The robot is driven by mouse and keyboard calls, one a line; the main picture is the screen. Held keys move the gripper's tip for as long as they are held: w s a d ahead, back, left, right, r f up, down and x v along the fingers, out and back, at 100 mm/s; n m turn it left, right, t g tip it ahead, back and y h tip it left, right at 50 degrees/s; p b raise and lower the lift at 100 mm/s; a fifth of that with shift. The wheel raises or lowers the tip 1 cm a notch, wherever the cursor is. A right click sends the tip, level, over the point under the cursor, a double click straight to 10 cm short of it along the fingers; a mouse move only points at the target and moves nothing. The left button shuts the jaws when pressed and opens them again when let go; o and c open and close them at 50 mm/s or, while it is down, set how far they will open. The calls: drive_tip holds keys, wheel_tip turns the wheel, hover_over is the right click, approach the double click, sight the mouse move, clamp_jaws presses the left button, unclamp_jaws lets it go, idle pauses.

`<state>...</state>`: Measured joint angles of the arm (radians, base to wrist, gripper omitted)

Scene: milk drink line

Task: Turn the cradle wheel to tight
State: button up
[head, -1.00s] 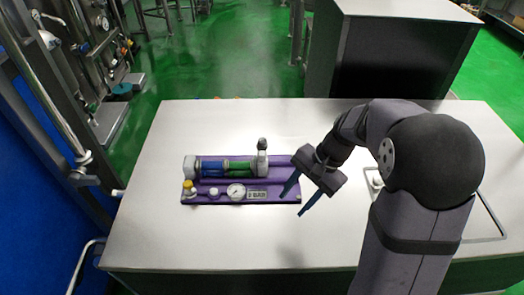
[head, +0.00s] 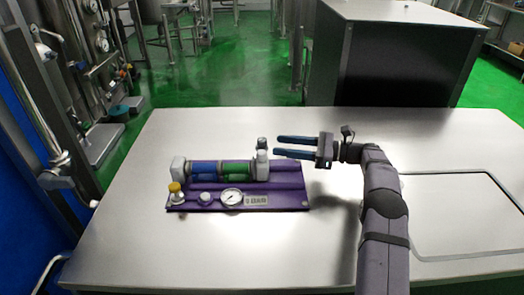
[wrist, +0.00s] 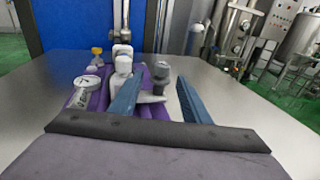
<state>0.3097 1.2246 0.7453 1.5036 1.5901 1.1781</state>
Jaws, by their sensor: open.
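The cradle (head: 236,198) is a purple board on the table, holding a blue and green cylinder (head: 222,168) lengthwise between pale end blocks. At its right end is the wheel (head: 262,163), a pale part with a dark upright handle (head: 261,143). In the wrist view the handle (wrist: 159,74) stands on a pale crank arm (wrist: 150,97). My gripper (head: 276,146) is open, level, and points left at the handle. In the wrist view its blue fingers lie to either side of the handle, with no clear contact. The wheel's marking cannot be read.
The board also carries a round gauge (head: 231,198), a yellow-topped knob (head: 175,190) and a white knob (head: 204,198). The table (head: 330,250) is clear in front of the board. A dark outlined panel lies at right. A large dark cabinet (head: 395,60) stands behind the table.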

sight(262, 139)
drive_tip(key=shift+w+a+r+y, duration=0.15)
drive_tip(key=shift+w+r+y, duration=0.05)
drive_tip(key=shift+y, duration=0.1)
drive_tip(key=shift+x, duration=3.65)
drive_tip(key=shift+c, duration=0.6)
drive_tip(key=c, duration=0.9)
